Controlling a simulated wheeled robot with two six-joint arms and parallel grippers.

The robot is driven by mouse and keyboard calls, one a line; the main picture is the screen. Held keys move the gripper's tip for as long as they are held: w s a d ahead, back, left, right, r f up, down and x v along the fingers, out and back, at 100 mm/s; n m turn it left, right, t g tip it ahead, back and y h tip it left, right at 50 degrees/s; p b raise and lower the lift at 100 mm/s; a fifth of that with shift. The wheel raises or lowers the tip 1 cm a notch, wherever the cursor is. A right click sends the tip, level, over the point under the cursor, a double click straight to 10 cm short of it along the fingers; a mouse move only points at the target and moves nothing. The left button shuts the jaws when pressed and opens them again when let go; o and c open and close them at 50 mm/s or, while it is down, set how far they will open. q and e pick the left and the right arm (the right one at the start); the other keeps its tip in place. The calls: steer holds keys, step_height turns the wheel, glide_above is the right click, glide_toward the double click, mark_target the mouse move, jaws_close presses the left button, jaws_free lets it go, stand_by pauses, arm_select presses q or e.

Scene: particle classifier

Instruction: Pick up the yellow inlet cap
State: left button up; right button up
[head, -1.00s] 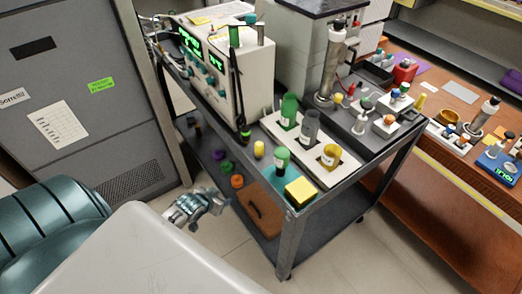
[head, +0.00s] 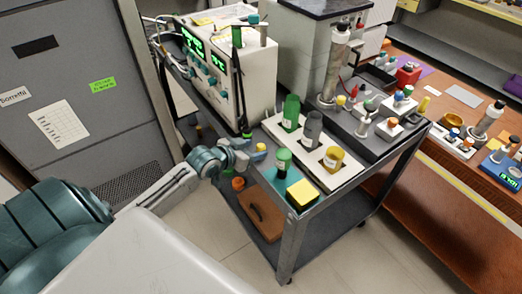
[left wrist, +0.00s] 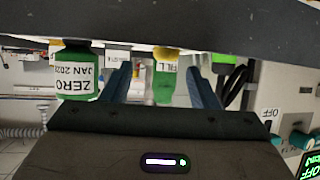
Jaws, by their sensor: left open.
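A small yellow piece, which looks like the yellow inlet cap (head: 261,148), stands near the cart's left edge. My left gripper (head: 257,157) is beside it, at the cart edge, and partly covers it. In the left wrist view, my left gripper (left wrist: 165,90) is open, with blue fingers spread. Between them in the picture is a yellow and green piece (left wrist: 164,75) with a label reading FILL. I cannot tell from this view whether the fingers reach around it or touch it. My right gripper is not in view.
A yellow block (head: 300,194) sits at the cart's front corner. The white instrument (head: 238,70) with green displays stands behind. A holder (head: 345,177) carries several cylinders.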

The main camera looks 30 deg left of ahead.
mark_target(258, 147)
arm_select(q)
steer(key=x, duration=0.3)
steer(key=p+x, duration=0.1)
steer(key=x, duration=0.1)
steer(key=shift+w+a+f, duration=0.2)
steer(key=shift+a+f, duration=0.05)
steer(key=shift+f, duration=0.1)
steer(key=shift+s, duration=0.1)
steer(key=c, duration=1)
